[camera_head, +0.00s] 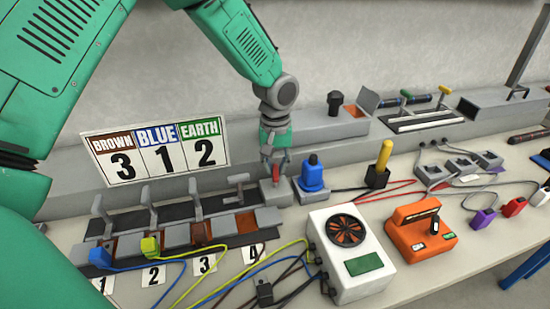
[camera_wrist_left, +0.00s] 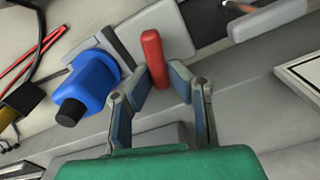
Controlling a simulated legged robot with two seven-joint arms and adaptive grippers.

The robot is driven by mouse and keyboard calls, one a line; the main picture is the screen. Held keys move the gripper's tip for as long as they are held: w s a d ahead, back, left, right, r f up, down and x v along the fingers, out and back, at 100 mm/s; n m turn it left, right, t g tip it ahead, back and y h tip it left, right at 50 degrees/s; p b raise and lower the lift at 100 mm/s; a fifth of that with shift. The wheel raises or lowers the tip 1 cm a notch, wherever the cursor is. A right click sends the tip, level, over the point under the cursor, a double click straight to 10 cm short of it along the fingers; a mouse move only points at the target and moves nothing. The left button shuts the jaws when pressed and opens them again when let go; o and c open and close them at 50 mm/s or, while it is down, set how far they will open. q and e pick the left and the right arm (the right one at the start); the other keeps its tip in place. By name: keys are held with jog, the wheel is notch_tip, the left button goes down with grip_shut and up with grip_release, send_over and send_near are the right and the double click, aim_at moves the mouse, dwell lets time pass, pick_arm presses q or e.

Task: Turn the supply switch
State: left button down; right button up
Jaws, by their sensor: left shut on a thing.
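A red switch handle (camera_head: 275,176) stands on a grey box (camera_head: 272,195) at the right end of the row of numbered terminals. In the left wrist view the red handle (camera_wrist_left: 154,58) stands out from its grey plate (camera_wrist_left: 180,30). My left gripper (camera_head: 274,166) reaches down from above, and its fingers (camera_wrist_left: 160,78) are shut on the red handle, one on each side. The fingers hide part of the handle in the head view. My right gripper is not in view.
A blue plug (camera_head: 312,175) stands close to the right of the switch; it also shows in the left wrist view (camera_wrist_left: 88,85). A white unit with a fan (camera_head: 350,265), an orange device (camera_head: 420,230) and loose cables lie in front. A number sign (camera_head: 157,150) stands to the left.

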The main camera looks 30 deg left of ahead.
pick_arm(q)
jog(key=m+p, duration=0.3)
jog(key=shift+d+r+m, duration=0.1)
jog(key=shift+d+m, duration=0.15)
jog(key=shift+m, duration=0.15)
jog(key=m+p, duration=0.2)
jog(key=m, duration=0.1)
jog(key=shift+s+d+m+p, duration=0.1)
jog(key=shift+d+m+p, duration=0.1)
jog(key=shift+m+p, duration=0.15)
jog(key=m+p, duration=0.2)
jog(key=m, duration=0.1)
jog(key=shift+d+m, duration=0.15)
jog(key=shift+m, duration=0.1)
jog(key=shift+s+d+f+m+p, duration=0.1)
jog(key=shift+m+p, duration=0.25)
jog(key=shift+m, duration=0.6)
jog(key=shift+s+d+f+m+p, duration=0.1)
jog(key=shift+m+p, duration=0.25)
jog(key=shift+m, duration=0.6)
jog(key=c, duration=1.5)
grip_release()
jog(key=shift+c, duration=0.2)
jog(key=shift+a, duration=0.15)
jog(key=shift+w, duration=0.1)
